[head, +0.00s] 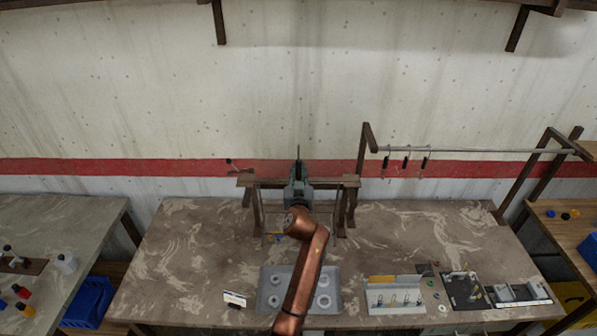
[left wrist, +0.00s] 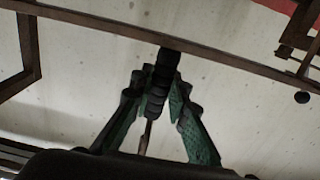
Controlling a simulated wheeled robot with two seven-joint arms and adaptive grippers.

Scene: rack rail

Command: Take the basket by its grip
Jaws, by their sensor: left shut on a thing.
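My left gripper (head: 299,187) is at the end of the copper-coloured arm, at the wooden stand in the middle of the bench. In the left wrist view its green-padded fingers (left wrist: 158,95) are closed around a black ribbed grip (left wrist: 158,82). A thin rod (left wrist: 146,137) runs from the grip down towards the palm. I take this for the basket's grip; the basket itself cannot be made out in either view. My right gripper is not in view.
The wooden stand (head: 353,183) surrounds the gripper closely. A grey tray (head: 266,303) lies in front of it. To the right, a metal rail (head: 460,150) carries hanging black-handled hooks. Holders and small parts fill the bench's front right; its left part is mostly clear.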

